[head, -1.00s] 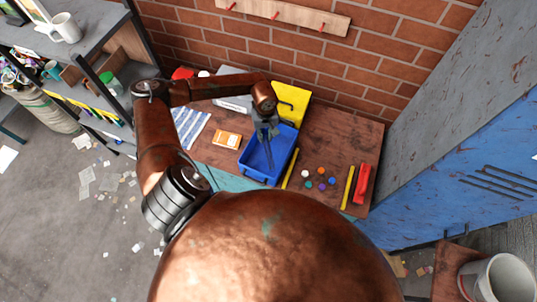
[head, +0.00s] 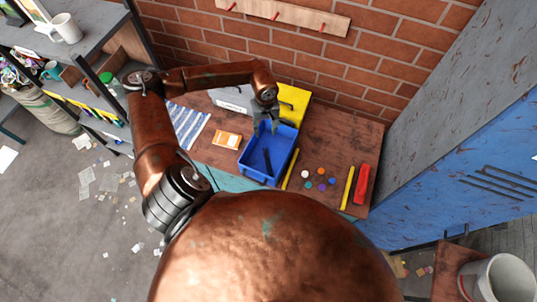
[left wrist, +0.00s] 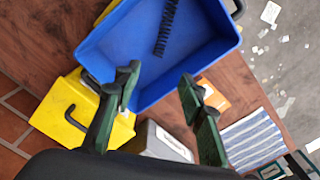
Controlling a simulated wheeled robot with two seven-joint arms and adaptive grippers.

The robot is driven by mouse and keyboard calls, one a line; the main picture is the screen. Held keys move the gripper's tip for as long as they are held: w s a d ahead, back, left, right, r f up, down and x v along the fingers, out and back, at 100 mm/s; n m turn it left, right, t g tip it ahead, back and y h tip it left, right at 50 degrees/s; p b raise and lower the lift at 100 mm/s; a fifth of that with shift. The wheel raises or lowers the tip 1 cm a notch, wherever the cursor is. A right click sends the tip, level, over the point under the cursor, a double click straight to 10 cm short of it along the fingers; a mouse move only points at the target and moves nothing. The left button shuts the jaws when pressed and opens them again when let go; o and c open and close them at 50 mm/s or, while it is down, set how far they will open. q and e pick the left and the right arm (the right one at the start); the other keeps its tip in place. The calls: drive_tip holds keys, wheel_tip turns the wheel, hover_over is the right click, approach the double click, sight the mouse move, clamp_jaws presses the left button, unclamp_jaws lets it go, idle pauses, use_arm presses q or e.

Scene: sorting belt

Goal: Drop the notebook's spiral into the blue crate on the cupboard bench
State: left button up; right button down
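The blue crate (head: 250,171) stands on the brown wooden bench, and it also shows in the left wrist view (left wrist: 106,49). The spiral, a dark ridged strip (left wrist: 166,27), lies inside the crate. In the head view the spiral (head: 267,161) is a dark streak on the crate's floor. My left gripper (head: 266,129) is above the crate's far side. In the left wrist view its fingers (left wrist: 160,84) are spread apart with nothing between them. My right gripper does not show.
A yellow crate (head: 292,101) stands directly behind the blue one. An orange-and-white box (head: 227,139) and a striped cloth (head: 188,127) lie left on the bench (head: 333,137). Colored caps, a yellow bar and a red object (head: 362,184) lie right. A brick wall closes the back.

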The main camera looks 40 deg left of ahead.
use_arm(q)
wheel_tip(320, 180, up, 6)
drive_tip(key=shift+r, duration=0.25)
idle(0.5)
